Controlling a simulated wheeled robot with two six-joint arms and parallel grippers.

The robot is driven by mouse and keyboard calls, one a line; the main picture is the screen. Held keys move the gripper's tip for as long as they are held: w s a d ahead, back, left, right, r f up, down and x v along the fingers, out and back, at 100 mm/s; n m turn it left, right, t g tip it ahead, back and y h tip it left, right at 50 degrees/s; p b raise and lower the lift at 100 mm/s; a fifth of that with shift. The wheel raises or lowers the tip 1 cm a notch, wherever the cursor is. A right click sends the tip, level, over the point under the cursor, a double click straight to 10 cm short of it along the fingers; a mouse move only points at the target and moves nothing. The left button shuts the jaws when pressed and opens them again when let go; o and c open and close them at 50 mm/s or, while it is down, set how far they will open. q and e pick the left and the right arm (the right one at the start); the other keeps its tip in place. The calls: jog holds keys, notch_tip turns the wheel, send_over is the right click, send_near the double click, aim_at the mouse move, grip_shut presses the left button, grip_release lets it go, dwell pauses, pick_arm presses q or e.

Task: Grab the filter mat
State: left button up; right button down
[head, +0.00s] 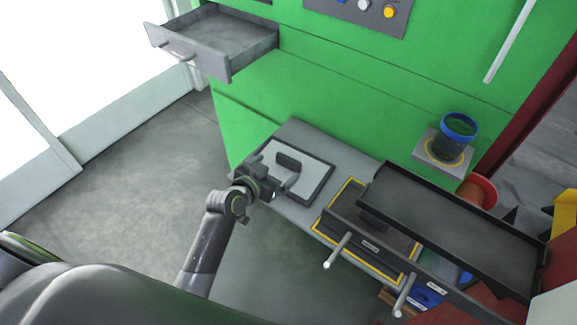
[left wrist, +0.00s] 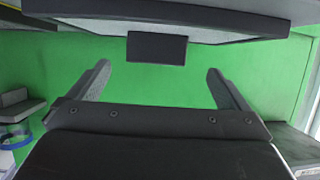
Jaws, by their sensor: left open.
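The filter mat (head: 312,171) appears to be the light grey panel with a dark frame, lying on the grey shelf of the green machine. A dark block-like handle (head: 289,161) stands up from its middle. My left gripper (head: 276,178) is open and empty, at the near side of the handle and over the panel's near edge in the head view. In the left wrist view, the handle (left wrist: 157,48) lies ahead between the two spread fingers (left wrist: 158,72), apart from them. The panel's underside or far part is hidden. My right gripper is not in view.
A dark tray (head: 450,220) and a yellow-edged slot (head: 345,190) with two pale pegs lie to the right. A blue-rimmed cup (head: 459,135) stands on a small ledge (head: 428,155). An open drawer (head: 215,40) juts out at upper left. The floor at left is clear.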

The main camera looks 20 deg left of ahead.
aim_at(287, 162)
pick_arm(q)
jog(key=shift+x, duration=0.95)
jog(key=shift+d+p+x, duration=0.15)
jog(key=shift+p+x, duration=0.15)
jog(key=shift+x, duration=0.65)
jog(key=shift+d+p+x, duration=0.1)
jog(key=shift+p+x, duration=0.15)
jog(key=shift+x, duration=0.7)
jog(key=shift+w+d+f, duration=0.1)
jog(key=shift+w+f, duration=0.25)
jog(key=shift+w, duration=0.2)
jog(key=shift+c, duration=0.5)
jog(key=c, duration=1)
jog(key=shift+r, duration=0.1)
